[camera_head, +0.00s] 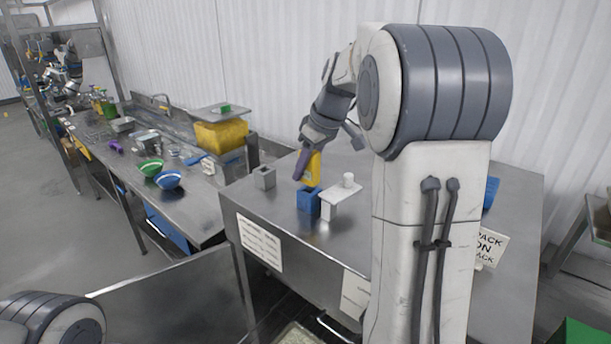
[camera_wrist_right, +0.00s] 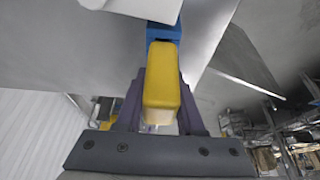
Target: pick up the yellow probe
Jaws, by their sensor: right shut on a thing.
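The yellow probe (camera_head: 313,170) stands upright above a small blue block-shaped holder (camera_head: 309,200) on the steel table. My right gripper (camera_head: 306,165) is around the probe and shut on it. In the right wrist view the yellow probe (camera_wrist_right: 162,80) lies between the two dark fingers of my right gripper (camera_wrist_right: 161,105). The blue holder (camera_wrist_right: 163,32) shows just beyond it. I cannot tell whether the probe's lower end is still inside the holder. My left gripper is not in view; only a part of my left arm shows at the lower left.
A white stand (camera_head: 340,193) with a small white cylinder is close to the right of the holder. A grey block (camera_head: 264,178) stands to the left. Green (camera_head: 151,167) and blue (camera_head: 168,180) bowls and a yellow tub (camera_head: 222,136) are on the left counter.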

